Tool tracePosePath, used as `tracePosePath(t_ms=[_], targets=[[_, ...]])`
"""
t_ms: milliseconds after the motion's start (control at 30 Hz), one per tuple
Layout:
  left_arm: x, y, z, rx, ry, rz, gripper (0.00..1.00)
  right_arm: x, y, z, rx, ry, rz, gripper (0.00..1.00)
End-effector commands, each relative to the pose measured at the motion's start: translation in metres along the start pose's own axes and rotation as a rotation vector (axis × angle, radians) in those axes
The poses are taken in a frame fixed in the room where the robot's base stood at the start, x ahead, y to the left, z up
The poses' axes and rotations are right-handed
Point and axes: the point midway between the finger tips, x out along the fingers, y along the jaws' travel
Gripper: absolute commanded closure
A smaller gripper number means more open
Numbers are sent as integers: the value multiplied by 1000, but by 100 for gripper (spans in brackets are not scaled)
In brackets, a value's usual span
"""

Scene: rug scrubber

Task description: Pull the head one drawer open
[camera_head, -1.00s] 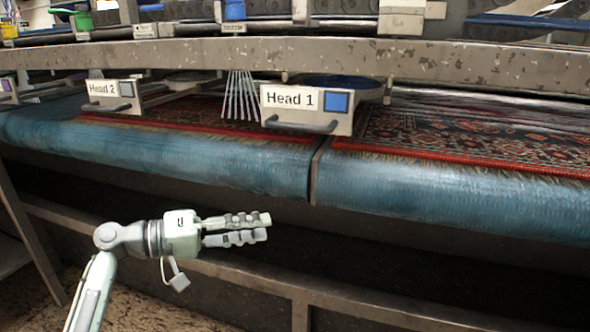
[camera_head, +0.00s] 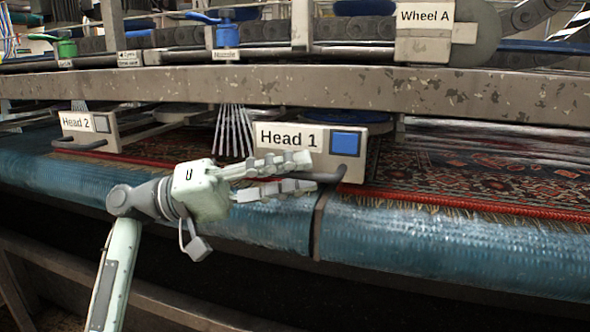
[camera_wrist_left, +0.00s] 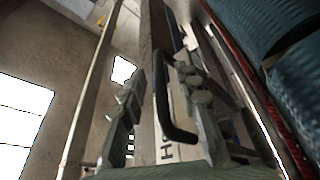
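The head one drawer has a pale front (camera_head: 357,160) with a "Head 1" label and a blue square, and it sits under the grey beam. Its dark bar handle (camera_head: 335,176) runs along the lower front, partly hidden by my fingers. My left gripper (camera_head: 308,173) is open at that handle, one finger above and one below in the head view. In the left wrist view, the black handle (camera_wrist_left: 161,98) shows between the spread fingers of my left gripper (camera_wrist_left: 162,68), nearer the right finger. I cannot tell whether they touch. My right gripper is not in view.
The "Head 2" drawer (camera_head: 88,131) is to the left. The long grey beam (camera_head: 450,95) crosses above. A patterned red rug (camera_head: 490,180) lies behind, on the blue roller belt (camera_head: 450,235) that runs below the drawers. A "Wheel A" sign (camera_head: 425,17) is at upper right.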

Motion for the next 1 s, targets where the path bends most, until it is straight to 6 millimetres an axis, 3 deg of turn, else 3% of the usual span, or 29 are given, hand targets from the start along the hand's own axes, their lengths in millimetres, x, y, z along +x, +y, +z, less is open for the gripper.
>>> tracePosePath(t_ms=[300, 567, 1000], targets=[[4, 0, 0, 1, 1, -1, 68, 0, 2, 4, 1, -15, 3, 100], [4, 0, 0, 0, 1, -1, 99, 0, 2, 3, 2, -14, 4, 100], [4, 0, 0, 0, 1, -1, 100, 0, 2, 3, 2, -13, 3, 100]])
